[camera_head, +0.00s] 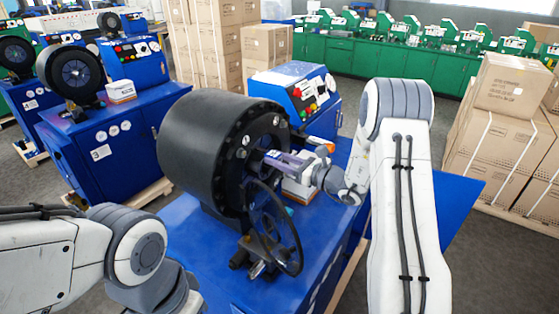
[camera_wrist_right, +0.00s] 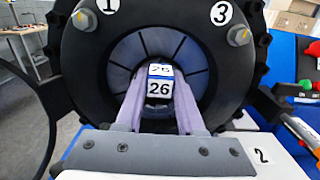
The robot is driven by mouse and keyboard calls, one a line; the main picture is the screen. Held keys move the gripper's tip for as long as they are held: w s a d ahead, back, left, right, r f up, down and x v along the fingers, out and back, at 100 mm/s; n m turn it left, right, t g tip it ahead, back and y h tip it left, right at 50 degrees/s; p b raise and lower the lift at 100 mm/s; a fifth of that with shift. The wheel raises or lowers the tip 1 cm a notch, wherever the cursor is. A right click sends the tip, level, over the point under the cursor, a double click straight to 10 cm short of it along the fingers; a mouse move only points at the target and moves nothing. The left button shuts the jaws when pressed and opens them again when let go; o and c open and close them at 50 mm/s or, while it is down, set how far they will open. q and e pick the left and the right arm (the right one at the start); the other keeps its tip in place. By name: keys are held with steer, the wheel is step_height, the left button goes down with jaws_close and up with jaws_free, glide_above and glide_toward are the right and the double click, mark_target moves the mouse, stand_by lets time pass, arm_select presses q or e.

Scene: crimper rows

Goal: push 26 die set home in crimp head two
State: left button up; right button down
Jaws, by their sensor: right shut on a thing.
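The die set (camera_wrist_right: 160,88), a block with a white and blue label reading 26, sits between the pale purple fingers of my right gripper (camera_wrist_right: 160,100), which is shut on it. It lines up with the middle of the crimp head's round opening, ringed by grey segments (camera_wrist_right: 120,52). How deep it sits is hard to tell. In the head view, my right gripper (camera_head: 277,158) reaches into the face of the big black crimp head (camera_head: 205,145). The die set is hidden there. My left arm shows at the lower left; its gripper is out of view.
A handwheel (camera_head: 300,255) stands in front of the crimp head. The blue control box (camera_head: 290,90) is behind it. A white surface marked 2 (camera_wrist_right: 275,165) shows below my right gripper. Machine 3 (camera_head: 90,150) stands left; cartons (camera_head: 500,140) are stacked at right.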

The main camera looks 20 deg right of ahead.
mark_target(267, 153)
steer(key=shift+r+b+x, duration=0.15)
steer(key=shift+b+x, duration=0.1)
steer(key=shift+x, duration=0.7)
steer(key=shift+r+b+x, duration=0.15)
steer(key=shift+b+x, duration=0.1)
steer(key=shift+x, duration=0.65)
steer(key=shift+c, duration=2.2)
jaws_free()
steer(key=shift+f, duration=0.45)
steer(key=shift+s+d+b, duration=0.25)
steer(key=shift+s+b, duration=0.05)
steer(key=b+v, duration=0.3)
steer(key=v, duration=0.5)
steer(key=shift+s+d+r+b, duration=0.1)
steer(key=shift+s+d+b, duration=0.15)
steer(key=shift+b, duration=0.05)
steer(key=shift+s+d+r, duration=0.15)
steer(key=shift+s+d, duration=0.1)
steer(key=shift+s, duration=0.15)
